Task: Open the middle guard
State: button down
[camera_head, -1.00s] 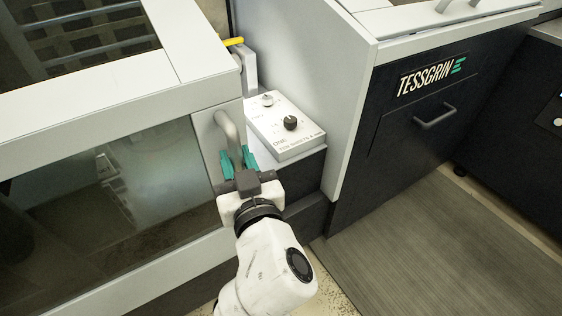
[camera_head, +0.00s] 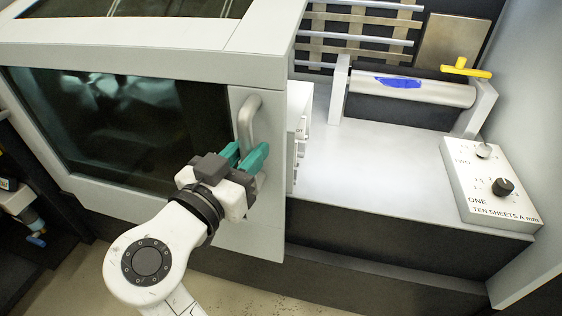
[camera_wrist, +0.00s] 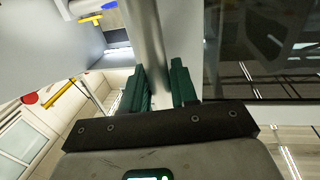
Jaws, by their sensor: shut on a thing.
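The middle guard (camera_head: 170,212) is a light grey frame with a dark window, at the left in the head view. Its grey bar handle (camera_head: 247,115) is on the guard's right end panel. My gripper (camera_head: 246,158) has its teal fingers shut on the lower part of this handle. In the wrist view, the handle (camera_wrist: 145,38) runs down between the fingers of my gripper (camera_wrist: 158,85). The guard stands away from the control box (camera_head: 490,190), with an open bay between them. The handle's lower end is partly hidden by my fingers.
The open bay shows a white deck (camera_head: 370,175), a roller (camera_head: 412,92) with a blue patch, and a yellow lever (camera_head: 466,68). A light grey wall (camera_head: 540,100) bounds it at the right. Speckled floor (camera_head: 255,296) lies in front.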

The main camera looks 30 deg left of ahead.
jog(key=shift+s+a, duration=0.1)
jog(key=shift+a, duration=0.4)
jog(key=c, duration=1)
grip_release()
jog(key=s, duration=0.3)
jog(key=s+d, duration=0.1)
jog(key=s, duration=0.3)
jog(key=s+p, duration=0.1)
jog(key=s, duration=0.2)
jog(key=shift+s+d, duration=0.15)
jog(key=shift+s, duration=0.2)
